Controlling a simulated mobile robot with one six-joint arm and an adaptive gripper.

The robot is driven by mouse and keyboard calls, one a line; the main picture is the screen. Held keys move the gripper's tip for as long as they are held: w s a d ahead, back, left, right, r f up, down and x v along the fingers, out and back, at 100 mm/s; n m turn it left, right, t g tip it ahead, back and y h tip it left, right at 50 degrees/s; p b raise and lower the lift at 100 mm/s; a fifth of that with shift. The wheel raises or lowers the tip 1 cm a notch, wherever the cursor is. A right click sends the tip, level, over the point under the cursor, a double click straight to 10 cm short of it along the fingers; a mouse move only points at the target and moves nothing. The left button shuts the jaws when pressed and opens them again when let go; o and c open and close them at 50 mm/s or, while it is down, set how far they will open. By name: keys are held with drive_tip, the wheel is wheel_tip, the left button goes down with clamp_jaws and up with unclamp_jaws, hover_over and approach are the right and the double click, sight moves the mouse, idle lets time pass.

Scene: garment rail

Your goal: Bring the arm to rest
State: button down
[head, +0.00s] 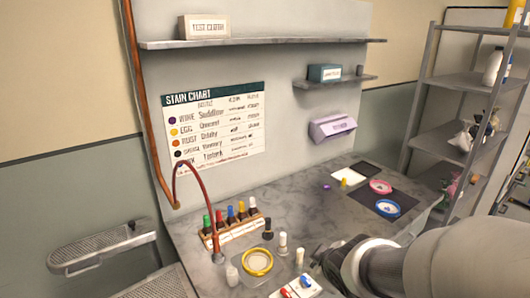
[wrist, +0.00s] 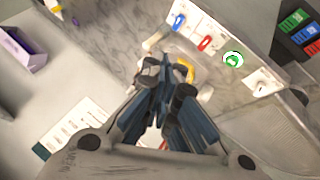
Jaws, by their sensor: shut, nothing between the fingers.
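My arm reaches in from the lower right of the head view, and my gripper (head: 322,258) is over the front of the grey marbled counter (head: 290,205). In the wrist view my gripper (wrist: 167,75) has its dark fingers together, shut and empty. The fingers overlap a yellow-rimmed dish (wrist: 187,70) in that picture. The same dish (head: 257,262) stands on the counter left of my gripper in the head view. My gripper looks apart from it, but its height above the counter is hard to judge.
A rack of colour-capped bottles (head: 232,229) stands behind the dish. Small bottles (head: 282,244) stand between dish and gripper. A white panel with blue and red pieces (head: 296,288) lies in front. Pink (head: 381,187) and blue (head: 388,207) rings lie at right. Metal shelves (head: 460,120) stand beyond.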

drive_tip(key=s+r+m+g, duration=0.1)
drive_tip(key=s+r+m, duration=0.2)
drive_tip(key=s, duration=0.8)
drive_tip(key=s+r+m+g, duration=0.2)
drive_tip(key=s+r+m, duration=0.2)
drive_tip(key=s, duration=0.7)
drive_tip(key=m, duration=0.2)
drive_tip(key=shift+s+d+r+m, duration=0.2)
drive_tip(key=shift+d+r+m, duration=0.05)
drive_tip(key=shift+d+m, duration=0.1)
